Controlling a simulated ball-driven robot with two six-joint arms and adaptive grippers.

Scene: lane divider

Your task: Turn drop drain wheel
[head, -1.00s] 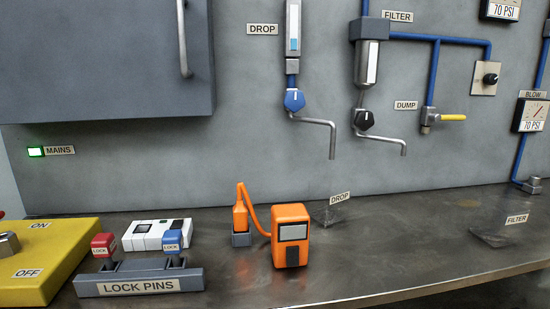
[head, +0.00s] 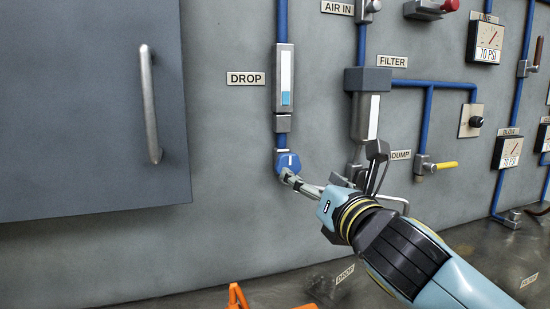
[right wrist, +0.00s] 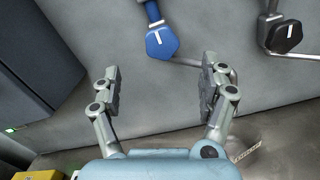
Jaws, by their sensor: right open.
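The drop drain wheel is a blue knob (head: 288,160) with a white line on its face, below the DROP tube (head: 284,80) on the grey wall panel. In the right wrist view the blue wheel (right wrist: 162,41) is ahead of the fingertips, between their lines. My right gripper (head: 332,163) is open and empty, its fingers spread. One finger overlaps the wheel's lower edge in the head view; the wrist view shows the wheel beyond the fingers. The wheel's spout is partly hidden by my gripper in the head view. My left gripper is not in view.
The black filter drain wheel (right wrist: 284,35) is to the right. The FILTER bowl (head: 366,110) hangs above my gripper, and the yellow DUMP lever (head: 446,165) is further right. A grey cabinet (head: 80,110) juts out at left. An orange device (head: 238,297) stands below.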

